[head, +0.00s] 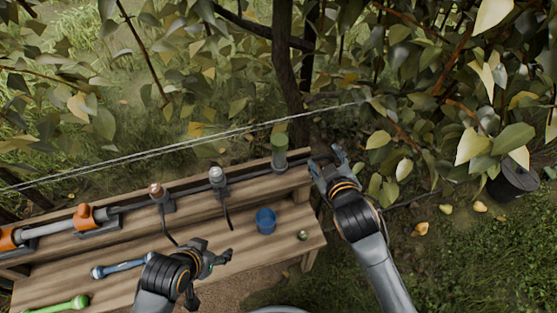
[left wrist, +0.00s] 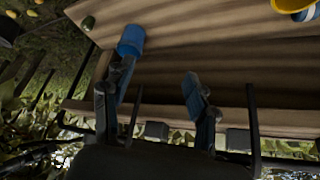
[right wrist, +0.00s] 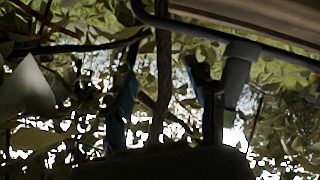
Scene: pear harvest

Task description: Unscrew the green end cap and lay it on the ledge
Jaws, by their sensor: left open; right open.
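A dull green upright cylinder (head: 280,152) stands at the right part of the bench's back rail, by the black pipe (head: 240,180). I cannot tell whether it is the end cap. A small round greenish piece (head: 303,235) lies on the bench top near its right edge; it also shows in the left wrist view (left wrist: 88,22). My right gripper (head: 328,163) is open and empty, close to the pipe's right end. In the right wrist view its fingers (right wrist: 167,95) are dark, with a grey cylinder beside them. My left gripper (head: 221,256) is open and empty over the bench.
A blue cup (head: 265,221) stands on the wooden bench (head: 245,265), right of my left gripper. A blue-handled tool (head: 120,267) and a green-handled tool (head: 62,306) lie further left. Leafy branches hang around my right gripper.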

